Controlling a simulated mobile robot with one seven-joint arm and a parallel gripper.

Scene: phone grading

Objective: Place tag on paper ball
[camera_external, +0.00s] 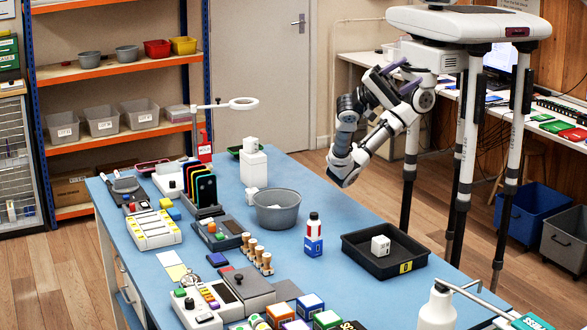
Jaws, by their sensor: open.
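A round grey bin (277,219) stands on the blue table, left of the arm's end. A small pale thing shows inside it; I cannot tell whether it is the paper ball. I cannot pick out the tag for sure. My gripper (342,178) hangs above the table's far right edge, apart from the bin and the other things. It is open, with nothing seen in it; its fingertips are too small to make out.
A black tray (354,257) with a white cube (380,245) sits at the right.

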